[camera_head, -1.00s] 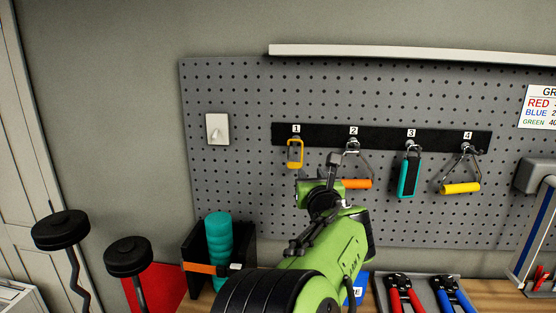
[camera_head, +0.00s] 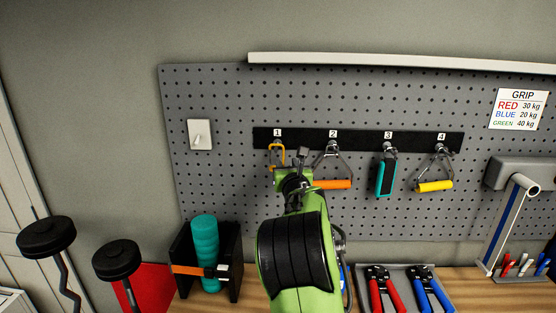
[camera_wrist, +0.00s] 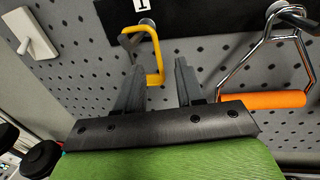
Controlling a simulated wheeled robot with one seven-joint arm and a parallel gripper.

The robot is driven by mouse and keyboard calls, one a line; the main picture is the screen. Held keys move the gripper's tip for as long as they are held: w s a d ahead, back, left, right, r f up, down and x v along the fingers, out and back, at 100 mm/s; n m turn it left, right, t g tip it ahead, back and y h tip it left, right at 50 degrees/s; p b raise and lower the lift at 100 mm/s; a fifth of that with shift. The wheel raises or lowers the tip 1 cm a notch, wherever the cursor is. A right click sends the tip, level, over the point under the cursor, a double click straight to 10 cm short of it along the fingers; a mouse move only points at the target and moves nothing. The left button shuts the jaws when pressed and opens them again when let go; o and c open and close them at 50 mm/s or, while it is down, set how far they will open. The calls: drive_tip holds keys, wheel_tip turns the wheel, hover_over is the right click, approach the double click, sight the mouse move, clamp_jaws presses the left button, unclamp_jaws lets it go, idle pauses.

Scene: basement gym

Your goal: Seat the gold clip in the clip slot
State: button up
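The gold clip (camera_head: 283,153) hangs from the hook under label 1 on the black strip, partly hidden by my gripper in the head view. In the head view my gripper (camera_head: 290,176) is just below hook 1. I cannot make out which thing is the clip slot.
An orange-grip handle (camera_head: 333,184) hangs close to the right on hook 2, with teal and yellow grips beyond. A white wall hook (camera_head: 200,134) is at left.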

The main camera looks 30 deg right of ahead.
sight(283, 157)
drive_tip(key=p+x, duration=0.2)
drive_tip(key=x, duration=0.2)
drive_tip(key=shift+w+d+r, duration=0.1)
drive_tip(key=shift+w+r, duration=0.05)
drive_tip(key=shift+w, duration=0.25)
drive_tip(key=shift+s, duration=0.2)
drive_tip(key=shift+c, duration=1.6)
clamp_jaws()
drive_tip(key=s+a+r+b, duration=0.6)
drive_tip(key=s+r+b, duration=0.1)
drive_tip(key=s, duration=0.5)
drive_tip(key=shift+s+r, duration=0.3)
drive_tip(key=shift+r, duration=0.2)
